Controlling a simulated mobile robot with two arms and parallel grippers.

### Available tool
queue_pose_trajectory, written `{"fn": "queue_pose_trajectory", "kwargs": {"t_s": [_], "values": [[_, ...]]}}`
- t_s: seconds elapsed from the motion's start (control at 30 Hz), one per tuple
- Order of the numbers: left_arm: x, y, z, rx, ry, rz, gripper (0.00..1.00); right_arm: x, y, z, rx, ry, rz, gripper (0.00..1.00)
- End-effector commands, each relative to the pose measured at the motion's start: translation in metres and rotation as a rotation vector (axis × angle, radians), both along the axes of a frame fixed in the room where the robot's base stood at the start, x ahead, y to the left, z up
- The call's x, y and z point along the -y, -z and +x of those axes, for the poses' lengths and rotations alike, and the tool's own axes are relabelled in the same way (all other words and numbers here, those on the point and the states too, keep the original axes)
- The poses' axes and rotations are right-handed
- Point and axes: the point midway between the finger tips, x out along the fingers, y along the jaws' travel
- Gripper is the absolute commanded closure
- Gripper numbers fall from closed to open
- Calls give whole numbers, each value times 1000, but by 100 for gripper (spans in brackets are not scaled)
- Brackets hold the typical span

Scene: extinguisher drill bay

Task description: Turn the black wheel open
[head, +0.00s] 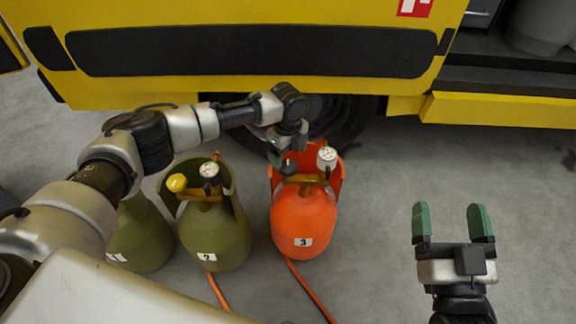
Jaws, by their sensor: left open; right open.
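The black wheel (289,168) sits on the left side of the valve on the orange cylinder (303,222), labelled 3. A round white gauge (327,157) stands to the right of it on the same valve. My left gripper (279,154) is open and reaches down just above and behind the black wheel. The fingers are small and partly hidden, so I cannot tell whether they touch the wheel. My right gripper (450,222) is open and empty over the floor, to the right of the orange cylinder.
An olive cylinder (215,238) labelled 2, with a yellow wheel (177,183) and a gauge, stands left of the orange one. Another olive cylinder (141,238) is partly behind my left arm. Orange hoses (308,289) run along the floor. A yellow vehicle (270,12) stands behind.

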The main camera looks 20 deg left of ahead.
Motion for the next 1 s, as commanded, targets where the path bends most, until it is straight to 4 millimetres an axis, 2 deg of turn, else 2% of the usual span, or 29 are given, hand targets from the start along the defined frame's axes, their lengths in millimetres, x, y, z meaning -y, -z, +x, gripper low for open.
{"fn": "queue_pose_trajectory", "kwargs": {"t_s": [0.03, 0.2, 0.4, 0.87, 1.0], "values": [[0, 9, 0, -2, 0, 1, 19, -1, -4, -2, 50, -3, 14, 19], [0, 28, 0, 0, -1, 1, 19, -2, -23, -11, 220, -14, 61, 19], [0, 43, 0, 0, -1, 0, 19, -2, -39, -22, 365, -21, 103, 19], [0, 48, 0, 0, -1, 0, 19, -1, -46, -28, 431, -24, 123, 19], [0, 48, 0, 0, -1, 0, 39, -1, -46, -28, 430, -24, 122, 19]]}}
